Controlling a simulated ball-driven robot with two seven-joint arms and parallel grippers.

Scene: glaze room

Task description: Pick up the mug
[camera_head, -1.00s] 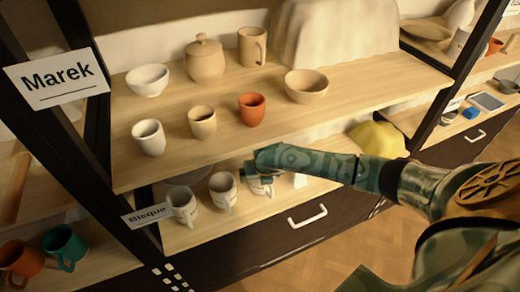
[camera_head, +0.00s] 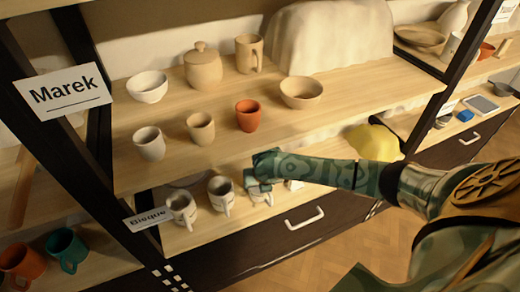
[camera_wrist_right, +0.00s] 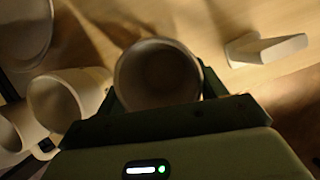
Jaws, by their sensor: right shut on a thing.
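A pale mug (camera_wrist_right: 158,75) stands between the fingers of my right gripper (camera_wrist_right: 160,92), which is shut on it. In the wrist view its round mouth faces the camera. In the head view the right gripper (camera_head: 258,186) is at the lower shelf, and this mug (camera_head: 262,198) is partly hidden behind the fingers. Two similar pale mugs, one in the middle (camera_head: 221,196) and one at the left (camera_head: 182,210), stand to its left. I cannot tell whether the held mug is clear of the shelf. My left gripper is not in view.
The upper shelf (camera_head: 350,90) overhangs the lower one and holds several cups and bowls, including a terracotta cup (camera_head: 248,116). In the wrist view a pale block-like thing (camera_wrist_right: 265,48) lies to the right of the held mug.

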